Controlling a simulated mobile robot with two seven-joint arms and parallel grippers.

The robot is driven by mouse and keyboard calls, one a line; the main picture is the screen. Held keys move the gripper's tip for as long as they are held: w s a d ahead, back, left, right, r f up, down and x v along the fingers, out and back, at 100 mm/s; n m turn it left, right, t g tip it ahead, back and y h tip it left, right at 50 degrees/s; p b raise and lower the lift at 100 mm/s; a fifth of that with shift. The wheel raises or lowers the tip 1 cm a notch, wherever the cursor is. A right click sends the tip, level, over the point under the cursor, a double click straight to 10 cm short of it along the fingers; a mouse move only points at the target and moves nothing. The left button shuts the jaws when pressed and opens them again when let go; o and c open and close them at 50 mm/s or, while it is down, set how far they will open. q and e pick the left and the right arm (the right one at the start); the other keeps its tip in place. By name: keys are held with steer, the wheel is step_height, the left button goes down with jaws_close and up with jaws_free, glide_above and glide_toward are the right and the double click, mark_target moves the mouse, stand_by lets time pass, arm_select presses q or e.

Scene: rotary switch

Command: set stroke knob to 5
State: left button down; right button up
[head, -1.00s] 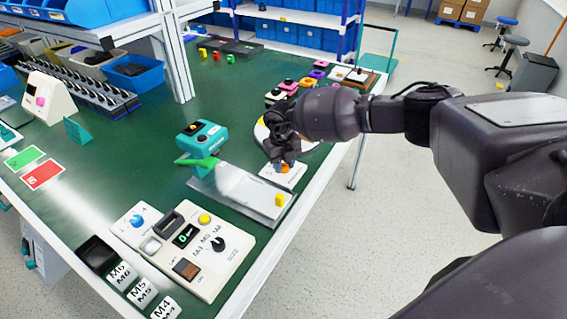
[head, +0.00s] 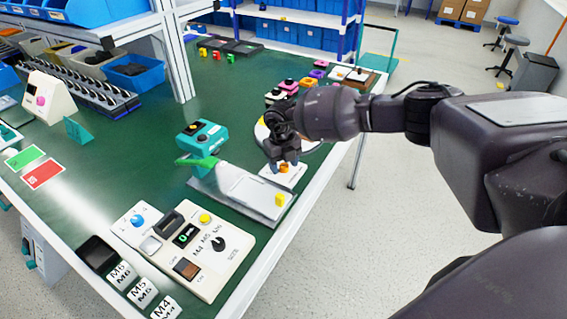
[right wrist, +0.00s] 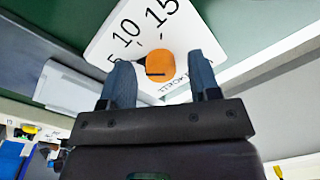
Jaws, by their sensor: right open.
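The stroke knob is a round orange knob (right wrist: 160,66) on a white plate (right wrist: 112,40) printed with 5, 10 and 15. A short dark mark shows on the knob, but I cannot tell exactly which number it points to. In the head view the knob (head: 284,169) is small and partly covered by my right gripper (head: 284,163). In the right wrist view my right gripper (right wrist: 162,80) is open, with one finger on each side of the knob; I cannot tell whether they touch it. My left gripper is not in view.
A cream control panel (head: 208,277) with a black dial is nearer. Several small coloured devices sit behind my right gripper. The table's right edge is close.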

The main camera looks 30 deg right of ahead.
mark_target(282, 165)
step_height(282, 165, up, 11)
steer(key=p, duration=0.1)
steer(key=shift+a+f+p, duration=0.2)
steer(key=shift+a+p, duration=0.05)
steer(key=shift+p, duration=0.05)
stand_by(0.4)
